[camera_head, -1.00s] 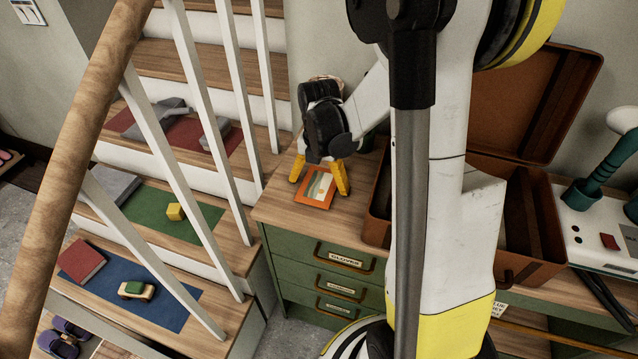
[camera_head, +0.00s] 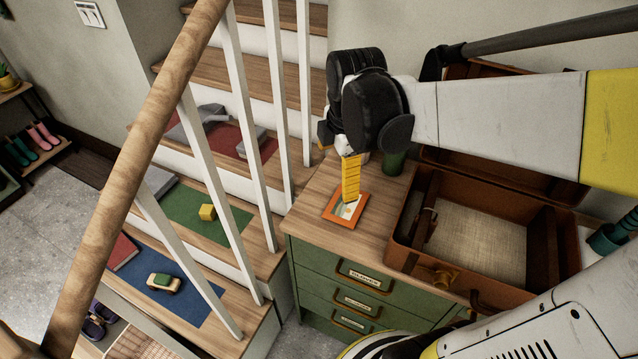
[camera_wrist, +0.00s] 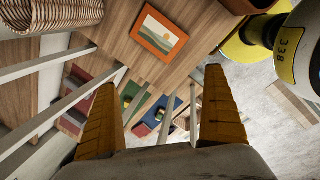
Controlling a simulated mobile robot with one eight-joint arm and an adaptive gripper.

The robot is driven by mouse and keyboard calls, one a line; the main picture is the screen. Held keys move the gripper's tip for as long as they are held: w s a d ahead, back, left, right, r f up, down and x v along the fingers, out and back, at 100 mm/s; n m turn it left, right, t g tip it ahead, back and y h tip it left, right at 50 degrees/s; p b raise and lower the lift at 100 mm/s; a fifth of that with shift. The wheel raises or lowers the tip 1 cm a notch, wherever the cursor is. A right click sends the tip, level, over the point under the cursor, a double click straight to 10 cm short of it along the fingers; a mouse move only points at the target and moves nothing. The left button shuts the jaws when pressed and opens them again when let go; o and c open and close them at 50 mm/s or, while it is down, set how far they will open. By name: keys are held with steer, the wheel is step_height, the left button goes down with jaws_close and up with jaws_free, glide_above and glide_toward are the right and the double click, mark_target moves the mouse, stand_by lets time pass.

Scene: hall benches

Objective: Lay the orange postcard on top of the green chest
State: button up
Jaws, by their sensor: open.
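The orange postcard (camera_head: 345,209), with a landscape picture and an orange border, lies flat on the wooden top of the green chest (camera_head: 314,260), near its left end. It also shows whole in the wrist view (camera_wrist: 160,32), beyond the fingertips. My gripper (camera_head: 349,199) is just above the card in the head view, pointing down. One yellow finger covers part of the card there. In the wrist view my two fingers (camera_wrist: 161,80) are spread wide with nothing between them. The card's outline is clear of both fingers.
An open brown suitcase (camera_head: 478,240) stands right of the card on the chest. A dark green pot (camera_head: 394,162) is behind my gripper. White balusters (camera_head: 258,150) and a wooden handrail (camera_head: 140,170) border the stairs at left. A woven basket (camera_wrist: 50,15) shows in the wrist view.

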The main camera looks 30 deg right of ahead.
steer(key=s+a+r+m+t, duration=0.3)
steer(key=s+a+m, duration=0.4)
steer(key=m, duration=0.9)
steer(key=shift+s+a+r+m+t, duration=0.3)
steer(key=shift+s+a+m+t, duration=0.15)
steer(key=shift+t, duration=0.45)
